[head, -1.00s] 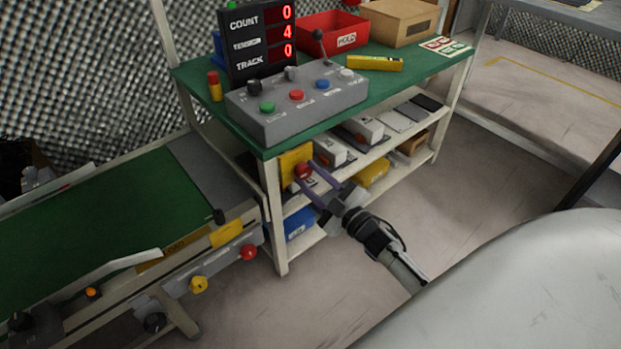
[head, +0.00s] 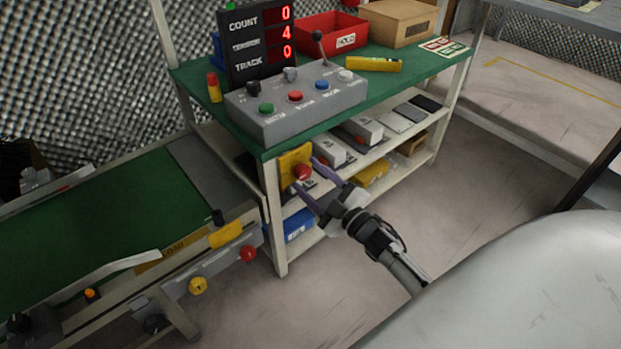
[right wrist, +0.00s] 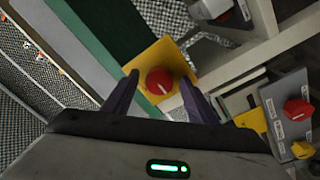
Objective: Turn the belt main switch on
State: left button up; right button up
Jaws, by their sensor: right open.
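The belt main switch is a red rotary knob (head: 302,172) on a yellow plate (head: 287,160), at the near corner of the green-topped bench. In the right wrist view the red knob (right wrist: 159,81) has a white line on its face, slanted in the picture, and the yellow plate (right wrist: 152,55) lies behind it. My right gripper (head: 305,171) is open. Its two purple fingers point at the plate, one on each side of the knob; I cannot tell whether they touch it. The right gripper (right wrist: 160,86) also shows in the right wrist view. My left gripper is not in view.
A grey control box (head: 300,103) with several buttons and a count display (head: 260,44) stand on the bench (head: 420,65). A green conveyor (head: 110,220) runs at the left, with a separate red knob (head: 248,253) and yellow knob (head: 198,285) at its front. Floor is free at right.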

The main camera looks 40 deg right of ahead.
jog(key=shift+s, duration=0.25)
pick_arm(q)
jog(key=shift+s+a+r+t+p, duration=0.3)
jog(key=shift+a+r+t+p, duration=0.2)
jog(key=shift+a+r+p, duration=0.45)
pick_arm(e)
jog(key=s, duration=0.9)
jog(key=shift+s+d+f, duration=0.35)
jog(key=shift+d+f, duration=0.05)
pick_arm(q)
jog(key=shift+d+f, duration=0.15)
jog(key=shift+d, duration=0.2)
pick_arm(e)
jog(key=shift+w, duration=0.1)
